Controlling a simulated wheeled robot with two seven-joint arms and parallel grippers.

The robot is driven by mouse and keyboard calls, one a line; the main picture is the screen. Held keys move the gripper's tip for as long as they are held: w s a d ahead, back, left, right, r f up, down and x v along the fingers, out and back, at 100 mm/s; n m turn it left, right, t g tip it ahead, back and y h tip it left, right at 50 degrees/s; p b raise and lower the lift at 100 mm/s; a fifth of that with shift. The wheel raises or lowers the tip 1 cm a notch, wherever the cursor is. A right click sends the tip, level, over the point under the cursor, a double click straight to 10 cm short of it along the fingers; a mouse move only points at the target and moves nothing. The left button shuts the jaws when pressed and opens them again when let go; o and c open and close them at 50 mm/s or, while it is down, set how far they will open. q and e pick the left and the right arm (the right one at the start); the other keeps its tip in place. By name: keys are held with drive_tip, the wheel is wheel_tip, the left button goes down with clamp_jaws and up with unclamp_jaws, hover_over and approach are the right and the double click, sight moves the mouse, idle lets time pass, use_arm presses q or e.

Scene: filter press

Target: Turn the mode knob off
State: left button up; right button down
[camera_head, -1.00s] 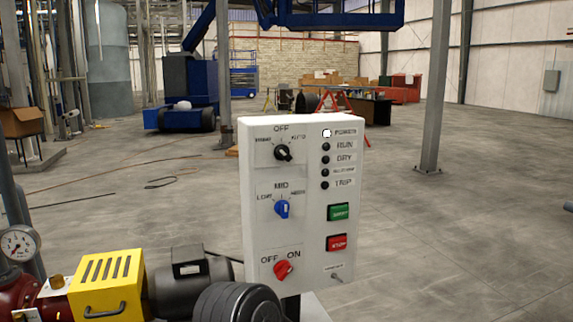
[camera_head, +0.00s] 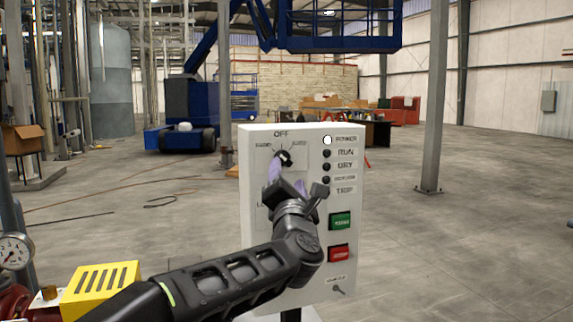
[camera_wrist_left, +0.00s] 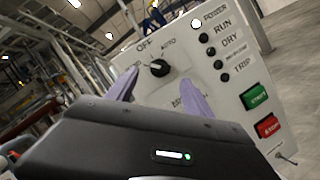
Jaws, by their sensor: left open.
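The mode knob (camera_head: 284,158) is a small black rotary knob at the top left of a white control panel (camera_head: 350,265), under the word OFF. In the left wrist view the knob (camera_wrist_left: 160,67) shows between and beyond my two fingers; I cannot tell surely which mark it points to. My left gripper (camera_head: 286,172) is open, with pale purple fingers, and is in front of the panel just below the knob. In the left wrist view the gripper (camera_wrist_left: 158,80) has one finger either side of the knob and holds nothing. My right gripper is not in view.
The panel's right column has a lit white POWER lamp (camera_head: 327,140), dark lamps, a green button (camera_head: 339,220) and a red button (camera_head: 338,253). A yellow guard (camera_head: 103,285) and a gauge (camera_head: 14,250) stand at lower left.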

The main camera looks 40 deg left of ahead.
sight(286, 160)
use_arm(q)
drive_tip(key=p+x, duration=0.2)
drive_tip(key=x, duration=0.4)
drive_tip(key=shift+w+a+r, duration=0.1)
drive_tip(key=shift+w+r, duration=0.05)
drive_tip(key=shift+w, duration=0.05)
drive_tip(key=shift+w+a+r+p, duration=0.1)
drive_tip(key=shift+w+a+p, duration=0.3)
drive_tip(key=shift+w, duration=0.15)
drive_tip(key=shift+c, duration=0.6)
clamp_jaws()
